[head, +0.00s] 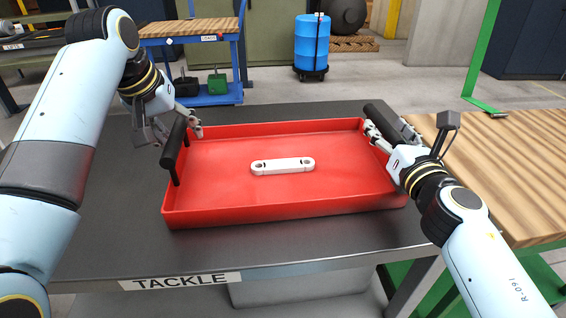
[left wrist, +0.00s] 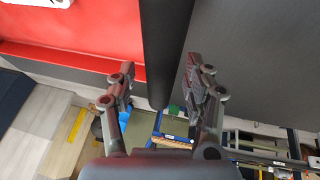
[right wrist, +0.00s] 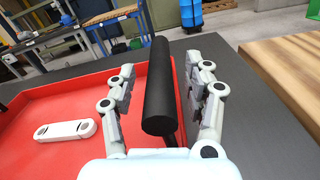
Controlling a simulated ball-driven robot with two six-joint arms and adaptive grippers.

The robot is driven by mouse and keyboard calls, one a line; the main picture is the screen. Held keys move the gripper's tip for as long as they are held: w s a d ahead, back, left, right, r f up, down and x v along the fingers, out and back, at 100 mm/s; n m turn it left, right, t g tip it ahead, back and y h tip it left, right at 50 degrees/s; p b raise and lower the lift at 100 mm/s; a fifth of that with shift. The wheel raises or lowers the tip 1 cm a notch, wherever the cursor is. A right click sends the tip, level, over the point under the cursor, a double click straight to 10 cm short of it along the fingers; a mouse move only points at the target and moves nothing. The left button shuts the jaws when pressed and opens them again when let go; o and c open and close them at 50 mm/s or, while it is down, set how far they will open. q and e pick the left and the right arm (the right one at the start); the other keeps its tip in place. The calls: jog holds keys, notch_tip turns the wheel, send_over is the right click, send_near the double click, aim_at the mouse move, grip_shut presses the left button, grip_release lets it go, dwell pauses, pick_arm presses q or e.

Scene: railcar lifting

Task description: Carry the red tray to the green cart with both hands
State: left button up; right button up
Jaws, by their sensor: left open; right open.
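The red tray (head: 230,205) rests on a dark table labelled TACKLE (head: 110,240). A white link-shaped part (head: 283,166) lies flat inside it. The tray has a black bar handle at each end. My left gripper (head: 178,128) is at the left handle (head: 172,145). In the left wrist view its open fingers (left wrist: 158,85) stand on either side of the black bar. My right gripper (head: 388,138) is at the right handle (head: 381,121). In the right wrist view its open fingers (right wrist: 165,95) straddle the black bar (right wrist: 158,90).
A wooden-topped bench with a green frame (head: 510,170) stands close against the table's right side. Behind are a blue workbench (head: 195,28), a blue drum (head: 311,42) on a dolly and a pallet (head: 353,43). Grey floor lies open beyond the table.

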pick_arm(q)
grip_shut()
pick_arm(e)
grip_shut()
pick_arm(q)
jog(key=shift+w+r, duration=0.1)
pick_arm(e)
jog(key=shift+r, duration=0.1)
